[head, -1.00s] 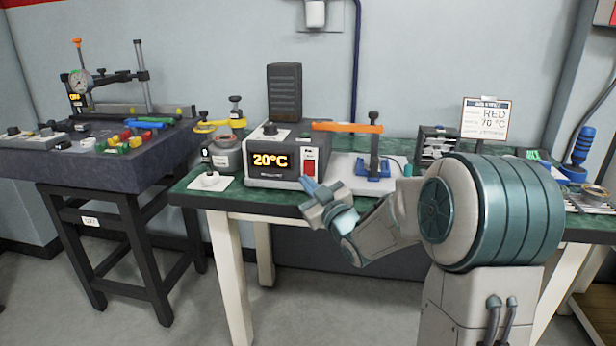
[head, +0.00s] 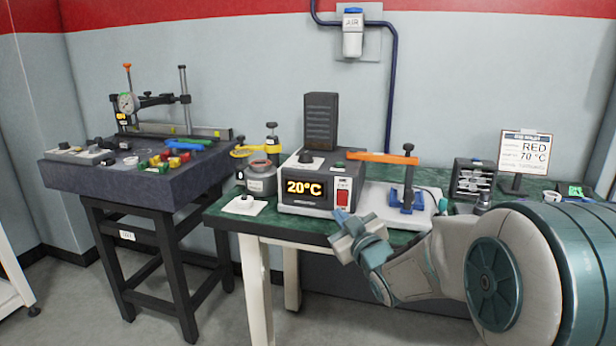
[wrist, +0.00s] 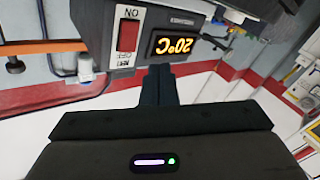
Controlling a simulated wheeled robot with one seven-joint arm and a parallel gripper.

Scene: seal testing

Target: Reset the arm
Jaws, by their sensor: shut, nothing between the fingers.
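My arm reaches in from the right in the head view, folded low in front of the green-topped table (head: 300,232). In the wrist view, the fingers appear just below the heater box (wrist: 122,38), which shows upside down there. The heater box (head: 318,209) reads 20°C and has a red switch (head: 342,199) on its front.
An orange-handled clamp (head: 382,158) stands right of the heater box. A grey pot (head: 262,180) and white card (head: 243,206) lie left of it. A sign (head: 524,151) reads RED 70 °C. A dark granite bench (head: 120,185) holds coloured parts. The floor between the tables is clear.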

